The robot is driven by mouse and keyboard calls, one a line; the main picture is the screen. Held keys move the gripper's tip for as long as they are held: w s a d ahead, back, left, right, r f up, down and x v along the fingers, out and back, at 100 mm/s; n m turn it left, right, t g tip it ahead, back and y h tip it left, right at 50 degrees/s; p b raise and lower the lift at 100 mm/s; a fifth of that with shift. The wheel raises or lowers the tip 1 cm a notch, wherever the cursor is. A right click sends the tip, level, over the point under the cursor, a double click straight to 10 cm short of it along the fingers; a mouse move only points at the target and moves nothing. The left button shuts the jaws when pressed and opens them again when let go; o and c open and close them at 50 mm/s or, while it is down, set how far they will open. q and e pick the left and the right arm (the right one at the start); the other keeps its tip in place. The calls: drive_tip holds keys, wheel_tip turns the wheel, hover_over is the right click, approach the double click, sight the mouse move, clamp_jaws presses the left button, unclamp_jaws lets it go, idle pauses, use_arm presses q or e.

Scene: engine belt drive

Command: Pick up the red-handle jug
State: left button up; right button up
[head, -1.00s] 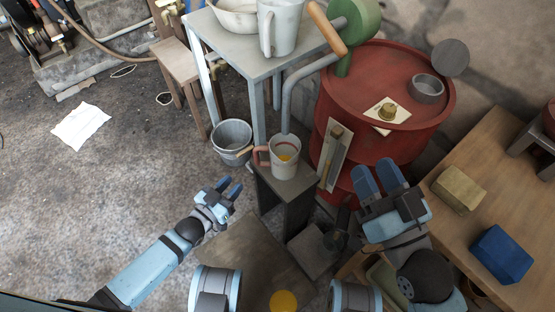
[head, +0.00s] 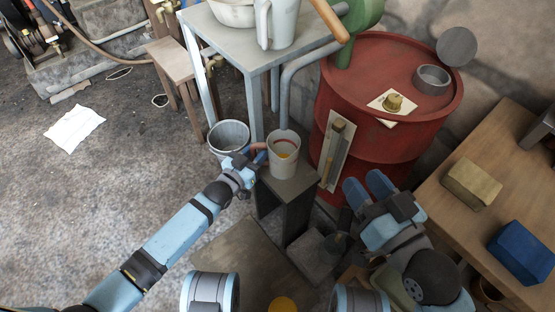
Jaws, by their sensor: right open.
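The red-handle jug (head: 284,157) is a pale cup-like jug with a yellow patch and a thin red line inside. It stands upright on a small dark stand (head: 290,186). Its red handle (head: 259,146) points left, partly hidden by my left gripper. My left gripper (head: 252,158) is at the handle, just left of the jug's wall; I cannot tell whether its fingers have closed on the handle. My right gripper (head: 367,185) is open and empty, to the right of the stand and in front of the red drum.
A metal bucket (head: 229,136) stands on the floor close behind my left gripper. A grey table (head: 238,47) with a larger pale jug (head: 277,24) is behind. The red drum (head: 365,142) stands right. A wooden bench (head: 440,217) holds tan and blue blocks.

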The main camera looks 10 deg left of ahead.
use_arm(q)
drive_tip(key=shift+w+d, duration=0.25)
drive_tip(key=shift+w, duration=0.2)
use_arm(e)
drive_tip(key=shift+f, duration=0.25)
use_arm(q)
clamp_jaws()
drive_tip(key=shift+r, duration=0.1)
drive_tip(key=shift+r, duration=0.1)
use_arm(e)
drive_tip(key=shift+r, duration=0.1)
use_arm(q)
wheel_tip(320, 180, up, 10)
drive_tip(key=p, duration=0.4)
use_arm(e)
wheel_tip(320, 180, up, 6)
drive_tip(key=t, duration=0.2)
drive_tip(key=shift+s+d+m, duration=0.15)
drive_tip(key=shift+d+m, duration=0.05)
drive_tip(key=shift+m, duration=0.1)
drive_tip(key=shift+r, duration=0.15)
